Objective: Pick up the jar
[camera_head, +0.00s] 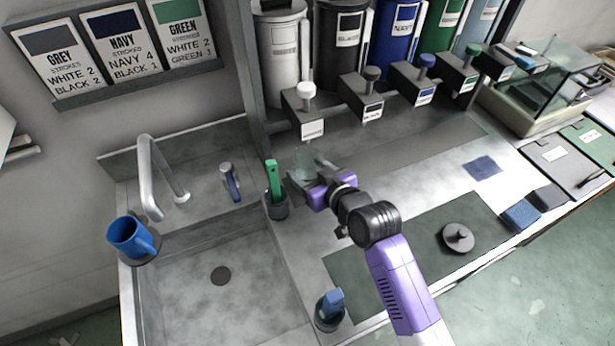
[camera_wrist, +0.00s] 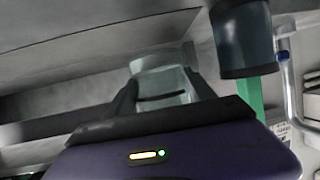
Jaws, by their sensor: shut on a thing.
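The jar (camera_wrist: 160,66) is clear glass. In the wrist view it sits between the two dark fingers of my gripper (camera_wrist: 165,88), which are shut on it. In the head view the jar (camera_head: 307,160) is a faint pale shape at the end of my gripper (camera_head: 306,178), in front of the dispenser with the white knob. Part of the jar is hidden by the fingers. I cannot tell whether its base touches the counter.
A dark holder (camera_head: 277,208) with a green-handled tool stands just left of my gripper. A row of dispensers, including the white-knobbed one (camera_head: 305,108), is behind. The sink (camera_head: 205,300) with a blue mug (camera_head: 127,236) at its edge is left.

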